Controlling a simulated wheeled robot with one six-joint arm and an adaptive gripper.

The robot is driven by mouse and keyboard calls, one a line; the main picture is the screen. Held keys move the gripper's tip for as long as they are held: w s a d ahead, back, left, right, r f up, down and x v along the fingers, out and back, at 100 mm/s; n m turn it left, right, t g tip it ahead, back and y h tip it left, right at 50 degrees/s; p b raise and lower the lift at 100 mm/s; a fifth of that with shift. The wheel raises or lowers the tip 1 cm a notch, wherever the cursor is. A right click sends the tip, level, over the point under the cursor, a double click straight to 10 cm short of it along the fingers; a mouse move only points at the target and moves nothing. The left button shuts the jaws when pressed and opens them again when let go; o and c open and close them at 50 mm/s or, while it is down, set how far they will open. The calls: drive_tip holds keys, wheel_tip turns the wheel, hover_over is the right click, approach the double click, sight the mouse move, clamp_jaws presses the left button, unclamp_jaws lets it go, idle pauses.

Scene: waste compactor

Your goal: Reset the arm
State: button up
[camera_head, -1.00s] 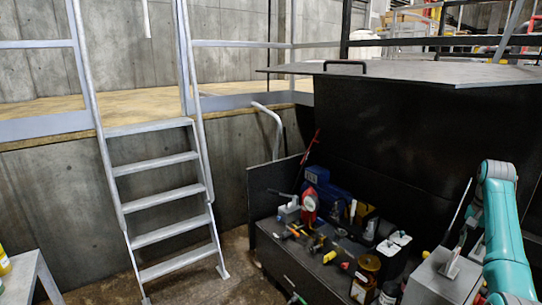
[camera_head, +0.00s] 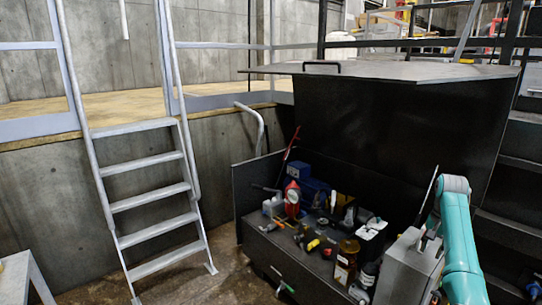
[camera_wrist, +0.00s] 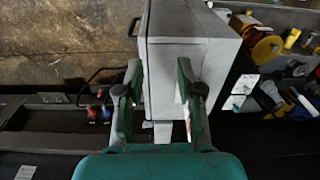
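My teal arm (camera_head: 461,245) stands at the right in the head view, bent at its top joint, beside a grey metal box. My gripper (camera_wrist: 158,88) shows only in the wrist view. Its two green fingers with dark pads are spread apart, one at the left and one at the right. I see nothing pinched. I cannot tell whether a finger touches the box.
A large black chest (camera_head: 320,267) with its lid raised holds several tools, bottles and cans. The grey box (camera_head: 408,266) stands at its right end. A metal ladder (camera_head: 155,199) leans against the concrete ledge at the left. The brown floor between them is clear.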

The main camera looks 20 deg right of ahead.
drive_tip(key=a+f+n+t+h, duration=0.1)
drive_tip(key=a+f+n, duration=0.1)
drive_tip(key=a+f, duration=0.85)
drive_tip(key=a+f+n+t+h, duration=0.15)
drive_tip(key=a+f, duration=0.35)
drive_tip(key=f, duration=1)
drive_tip(key=s+a+f+n+t, duration=0.1)
drive_tip(key=s+a+f+t, duration=0.1)
drive_tip(key=s+a+f, duration=0.45)
drive_tip(key=s+a+f+n+t, duration=0.2)
drive_tip(key=s+a+f, duration=0.2)
drive_tip(key=s+a, duration=0.5)
drive_tip(key=s+a+r+n+t, duration=0.1)
drive_tip(key=s+a+r+t, duration=0.15)
drive_tip(key=s+a, duration=0.55)
drive_tip(key=s+a+r+n+t, duration=0.15)
drive_tip(key=s+a+r, duration=0.25)
drive_tip(key=s+a, duration=0.4)
drive_tip(key=s+a+r+n+t+y, duration=0.1)
drive_tip(key=s+a+r+n+t, duration=0.1)
drive_tip(key=s+r, duration=0.6)
drive_tip(key=s+a+r+n+t+y, duration=0.1)
drive_tip(key=s+a+r+t+y, duration=0.1)
drive_tip(key=s+r, duration=0.6)
wheel_tip(320, 180, up, 6)
drive_tip(key=shift+s+a+r+n, duration=0.15)
drive_tip(key=shift+a+r+n, duration=0.1)
drive_tip(key=shift+n, duration=0.15)
